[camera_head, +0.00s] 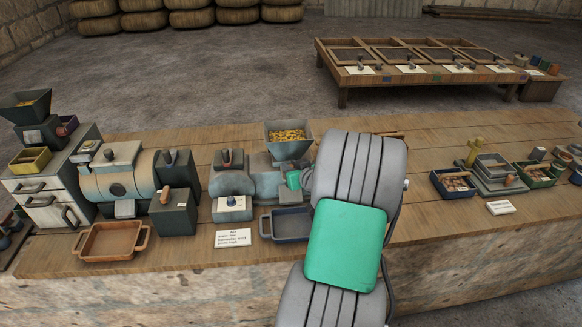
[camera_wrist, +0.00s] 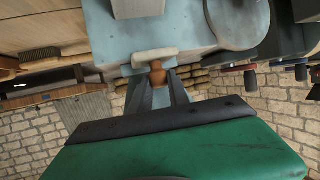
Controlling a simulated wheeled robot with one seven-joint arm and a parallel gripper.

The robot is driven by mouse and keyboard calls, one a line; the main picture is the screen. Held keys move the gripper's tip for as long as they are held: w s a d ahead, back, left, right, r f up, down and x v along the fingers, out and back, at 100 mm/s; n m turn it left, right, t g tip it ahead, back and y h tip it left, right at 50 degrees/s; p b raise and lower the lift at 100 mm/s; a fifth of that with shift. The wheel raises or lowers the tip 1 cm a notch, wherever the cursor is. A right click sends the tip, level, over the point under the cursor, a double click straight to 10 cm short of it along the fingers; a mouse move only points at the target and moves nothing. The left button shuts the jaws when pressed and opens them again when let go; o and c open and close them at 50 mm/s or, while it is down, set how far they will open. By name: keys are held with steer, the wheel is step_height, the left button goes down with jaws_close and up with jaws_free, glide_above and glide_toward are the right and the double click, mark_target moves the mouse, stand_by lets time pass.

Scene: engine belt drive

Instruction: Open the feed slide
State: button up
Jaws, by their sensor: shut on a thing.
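The blue-grey mill (camera_head: 264,183) stands on the bench with a hopper (camera_head: 289,148) of yellow grain on top. In the wrist view, its body (camera_wrist: 105,42) fills the upper middle. The feed slide shows there as a pale crosspiece (camera_wrist: 155,57) with a brown knob (camera_wrist: 158,76) against the body. My gripper (camera_wrist: 158,84) has its dark fingers on either side of the knob, shut on it. In the head view, my arm hides most of the mill's right side and the fingers. How far the slide is out cannot be told.
A blue tray (camera_head: 287,224) lies in front of the mill, and a card (camera_head: 233,238) beside it. A larger drum machine (camera_head: 124,178) and a brown tray (camera_head: 112,242) stand to the left. Small trays (camera_head: 454,184) lie at the right. Bare bench shows right of my arm.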

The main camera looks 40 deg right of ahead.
jaws_close()
stand_by(0.8)
steer(key=s+a, duration=0.1)
steer(key=s+a+b, duration=0.1)
steer(key=shift+s, duration=0.35)
steer(key=o, duration=0.7)
jaws_free()
